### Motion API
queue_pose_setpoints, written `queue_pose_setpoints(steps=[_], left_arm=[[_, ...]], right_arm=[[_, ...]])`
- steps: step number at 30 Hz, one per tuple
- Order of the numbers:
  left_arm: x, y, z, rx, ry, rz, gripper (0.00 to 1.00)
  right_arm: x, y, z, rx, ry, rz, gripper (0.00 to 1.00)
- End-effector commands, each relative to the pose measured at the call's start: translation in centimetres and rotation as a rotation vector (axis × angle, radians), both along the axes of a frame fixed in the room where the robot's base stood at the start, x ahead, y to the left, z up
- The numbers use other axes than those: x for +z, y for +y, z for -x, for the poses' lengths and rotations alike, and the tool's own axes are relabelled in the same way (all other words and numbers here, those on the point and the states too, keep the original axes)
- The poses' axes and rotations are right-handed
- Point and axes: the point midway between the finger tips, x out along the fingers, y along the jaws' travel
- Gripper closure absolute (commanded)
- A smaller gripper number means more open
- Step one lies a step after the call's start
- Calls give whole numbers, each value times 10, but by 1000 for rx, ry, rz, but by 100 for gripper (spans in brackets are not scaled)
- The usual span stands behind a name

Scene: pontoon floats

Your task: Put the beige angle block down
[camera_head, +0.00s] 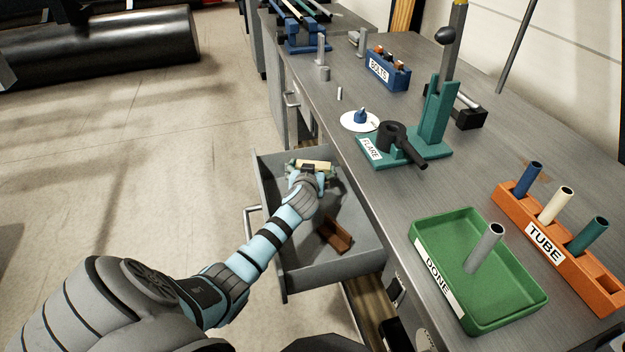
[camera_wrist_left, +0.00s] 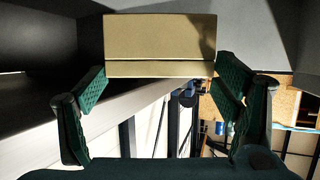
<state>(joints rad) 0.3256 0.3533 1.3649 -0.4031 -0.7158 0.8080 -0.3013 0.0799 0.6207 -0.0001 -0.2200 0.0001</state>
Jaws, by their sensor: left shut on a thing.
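The beige angle block (camera_head: 316,165) is at the far end of the open grey drawer (camera_head: 268,203), partly hidden by my left gripper (camera_head: 309,174). In the left wrist view the beige block (camera_wrist_left: 160,38) fills the space between the green fingers of my left gripper (camera_wrist_left: 160,78), which is shut on it. The block is inside or just above the drawer; I cannot tell whether it touches the drawer floor. A brown angle block (camera_head: 336,236) lies in the nearer part of the drawer. My right gripper is not in view.
The workbench right of the drawer holds a green DONE tray (camera_head: 420,236) with a grey tube, an orange TUBE rack (camera_head: 545,256), a teal FLARE tool (camera_head: 430,130) and a blue BOLTS box (camera_head: 388,72). Drawer floor around the brown block is bare.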

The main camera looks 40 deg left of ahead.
Motion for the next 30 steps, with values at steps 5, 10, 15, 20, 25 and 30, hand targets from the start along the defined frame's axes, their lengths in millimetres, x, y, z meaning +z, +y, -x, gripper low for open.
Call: queue_pose_setpoints(steps=[5, 10, 15, 20, 25, 30], left_arm=[[-21, 0, 0, -1, -1, -1, 45], [-20, 0, 0, -1, -1, 0, 45], [-26, 0, 0, -1, 0, 0, 45], [-31, 0, 0, -1, 0, 0, 45], [-33, -1, 1, -1, 3, 1, 13], [-35, -1, 2, -1, 6, 3, 0]], right_arm=[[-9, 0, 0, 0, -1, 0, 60], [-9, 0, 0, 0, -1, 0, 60], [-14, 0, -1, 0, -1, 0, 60], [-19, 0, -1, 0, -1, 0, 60], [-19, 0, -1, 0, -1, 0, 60], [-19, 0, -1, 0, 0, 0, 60]])
